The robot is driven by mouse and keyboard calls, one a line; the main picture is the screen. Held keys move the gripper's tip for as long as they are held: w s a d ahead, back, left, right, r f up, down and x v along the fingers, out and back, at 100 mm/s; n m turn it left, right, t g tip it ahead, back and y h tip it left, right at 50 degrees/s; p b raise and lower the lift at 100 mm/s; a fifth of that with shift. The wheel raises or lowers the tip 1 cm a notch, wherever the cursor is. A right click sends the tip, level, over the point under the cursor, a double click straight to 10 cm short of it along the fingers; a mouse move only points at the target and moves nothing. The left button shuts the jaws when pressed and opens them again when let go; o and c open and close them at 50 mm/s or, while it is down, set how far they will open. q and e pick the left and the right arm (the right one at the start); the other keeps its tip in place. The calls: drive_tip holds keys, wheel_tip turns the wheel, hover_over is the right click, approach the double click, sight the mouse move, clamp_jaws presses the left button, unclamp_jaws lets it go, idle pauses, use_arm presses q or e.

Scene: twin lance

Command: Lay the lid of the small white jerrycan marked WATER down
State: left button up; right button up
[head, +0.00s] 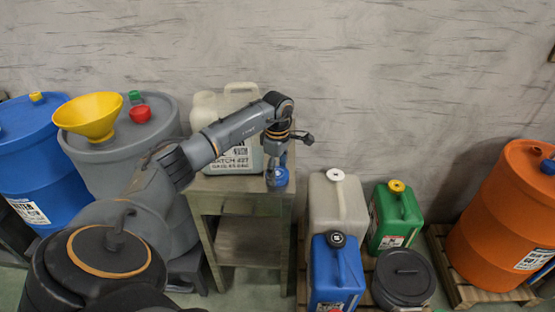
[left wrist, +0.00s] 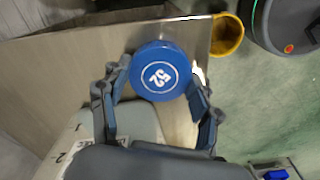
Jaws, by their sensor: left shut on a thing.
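My left gripper (head: 277,170) is shut on a blue round lid (head: 281,180), over the right front part of the small bench top (head: 232,184). In the left wrist view the lid (left wrist: 161,72) shows a white "52" in a ring, between the two fingers. It is at or just above the bench top; I cannot tell if it touches. The white jerrycan (head: 242,96) stands on the bench behind my arm, its label partly hidden; "BATCH 427" shows, but I cannot read WATER. Its mouth is hidden. My right gripper is not in view.
A grey drum (head: 158,122) with a yellow funnel (head: 88,117) stands left of the bench. Grey-white (head: 339,205), blue (head: 336,277) and green (head: 396,215) jerrycans and a black tub (head: 404,280) stand right. An orange drum (head: 505,225) is far right.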

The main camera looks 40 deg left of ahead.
use_arm(q)
drive_tip(key=o, duration=0.9)
drive_tip(key=shift+f, duration=0.15)
drive_tip(key=shift+c, duration=0.2)
drive_tip(key=o, duration=0.4)
